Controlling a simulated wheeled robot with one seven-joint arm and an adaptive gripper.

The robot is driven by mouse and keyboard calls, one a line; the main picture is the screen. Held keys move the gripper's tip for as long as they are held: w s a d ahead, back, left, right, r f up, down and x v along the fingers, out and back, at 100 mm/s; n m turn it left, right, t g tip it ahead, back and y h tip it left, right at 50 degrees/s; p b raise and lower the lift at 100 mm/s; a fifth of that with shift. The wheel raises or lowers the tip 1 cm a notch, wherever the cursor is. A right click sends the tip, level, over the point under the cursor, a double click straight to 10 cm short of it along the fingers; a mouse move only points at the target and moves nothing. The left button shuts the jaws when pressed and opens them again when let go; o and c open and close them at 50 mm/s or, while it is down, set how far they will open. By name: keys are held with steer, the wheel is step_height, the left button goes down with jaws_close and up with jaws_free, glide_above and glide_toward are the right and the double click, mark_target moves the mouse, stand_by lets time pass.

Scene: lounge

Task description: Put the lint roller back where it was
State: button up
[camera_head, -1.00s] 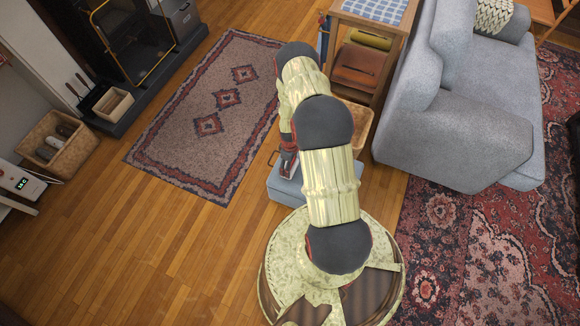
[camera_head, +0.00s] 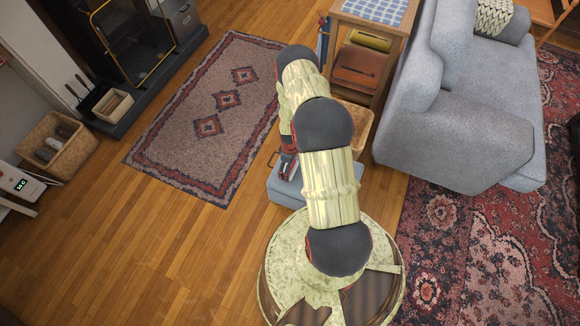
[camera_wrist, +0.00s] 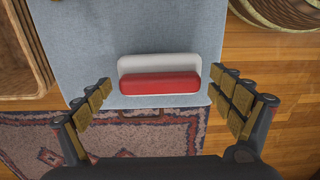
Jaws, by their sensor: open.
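A red and white object (camera_wrist: 160,82), apparently the lint roller, lies on a blue-grey padded top (camera_wrist: 75,30) in the wrist view. Its red rounded part lies along the near side and its white part behind. The same blue-grey piece shows in the head view (camera_head: 283,191), low on the floor beside my arm. My gripper (camera_wrist: 160,88) is open, with one finger to the left and one to the right of the object, apart from both its ends. In the head view my gripper (camera_head: 288,168) is partly hidden by my arm, and the object cannot be made out clearly.
A wicker basket (camera_head: 359,126) stands right of the blue-grey piece, below a wooden shelf unit (camera_head: 395,45). A grey armchair (camera_head: 455,140) stands farther right. A patterned rug (camera_head: 180,130) and bare wooden floor (camera_head: 150,250) lie open to the left.

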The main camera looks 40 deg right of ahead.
steer(key=w+a+r+t+p, duration=0.15)
steer(key=w+r, duration=0.25)
steer(key=r, duration=1.1)
steer(key=w+a+r+g+p, duration=0.1)
steer(key=w+r+p, duration=0.25)
steer(key=r, duration=1.15)
steer(key=w+a+r+m+t, duration=0.1)
steer(key=a+r, duration=0.3)
steer(key=r, duration=0.6)
steer(key=a+r+m+t, duration=0.1)
steer(key=a+r, duration=0.3)
steer(key=r, duration=0.6)
steer(key=s+a+r+m+t, duration=0.1)
steer(key=s+a+r, duration=0.25)
steer(key=r, duration=0.35)
steer(key=s+a+r, duration=0.3)
steer(key=a+r, duration=0.2)
steer(key=r, duration=0.3)
steer(key=s+a+r+t, duration=0.1)
steer(key=s+a+r, duration=0.3)
steer(key=s, duration=0.4)
steer(key=s+a+r+m+t, duration=0.1)
steer(key=s+a+r, duration=0.3)
steer(key=s, duration=0.4)
steer(key=shift+s+r+m, duration=0.2)
steer(key=shift+r+m, duration=0.05)
steer(key=shift+m, duration=0.05)
steer(key=shift+c, duration=0.7)
